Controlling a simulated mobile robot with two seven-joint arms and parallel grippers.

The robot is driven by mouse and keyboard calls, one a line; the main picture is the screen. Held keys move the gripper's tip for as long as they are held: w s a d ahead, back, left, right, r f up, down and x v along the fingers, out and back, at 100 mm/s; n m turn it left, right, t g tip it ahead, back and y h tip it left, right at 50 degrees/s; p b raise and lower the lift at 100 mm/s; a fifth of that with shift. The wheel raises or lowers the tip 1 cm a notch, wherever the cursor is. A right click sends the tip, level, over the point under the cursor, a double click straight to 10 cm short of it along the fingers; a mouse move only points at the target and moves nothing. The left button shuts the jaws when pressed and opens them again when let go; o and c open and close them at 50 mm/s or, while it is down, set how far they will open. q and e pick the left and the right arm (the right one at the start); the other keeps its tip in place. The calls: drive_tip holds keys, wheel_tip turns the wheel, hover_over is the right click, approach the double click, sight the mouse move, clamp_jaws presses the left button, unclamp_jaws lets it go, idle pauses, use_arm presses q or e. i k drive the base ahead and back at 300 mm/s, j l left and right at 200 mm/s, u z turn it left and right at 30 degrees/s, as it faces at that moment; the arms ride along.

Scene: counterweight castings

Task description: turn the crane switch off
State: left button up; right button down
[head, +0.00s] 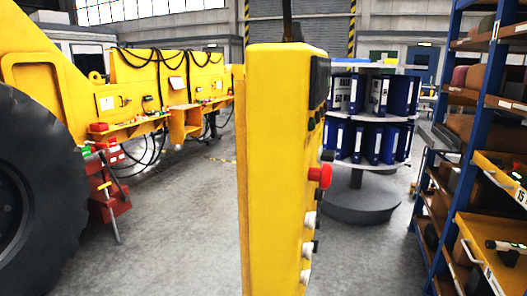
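A tall yellow control box (275,170) stands upright close in front of me in the middle of the head view. I see it nearly edge-on, with its control face turned to the right. A red mushroom button (320,176) sticks out of that face. Black knobs or switches and white round buttons (308,220) sit above and below it. I cannot tell which control is the crane switch, or its position. Neither of my grippers shows in this view.
A large black tyre (35,175) and yellow machine frame (150,90) fill the left. Behind the box is a round stand with blue binders (375,145). A blue-post shelf rack (450,150) with bins is at right. Grey floor (185,240) is open between the tyre and box.

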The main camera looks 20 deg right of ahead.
sight(326, 156)
drive_tip(key=i+l+u, duration=0.1)
drive_tip(key=u, duration=0.3)
drive_tip(key=l+u, duration=0.4)
drive_tip(key=i+l+u, duration=0.1)
drive_tip(key=l+u, duration=0.15)
drive_tip(key=u, duration=0.15)
drive_tip(key=l+u, duration=0.3)
drive_tip(key=u, duration=0.15)
drive_tip(key=l+u, duration=0.2)
drive_tip(key=l, duration=0.2)
drive_tip(key=k+l+u, duration=0.2)
drive_tip(key=l, duration=0.15)
drive_tip(key=k+l+u, duration=0.2)
drive_tip(key=l, duration=0.15)
drive_tip(key=l+u, duration=0.2)
drive_tip(key=l, duration=0.15)
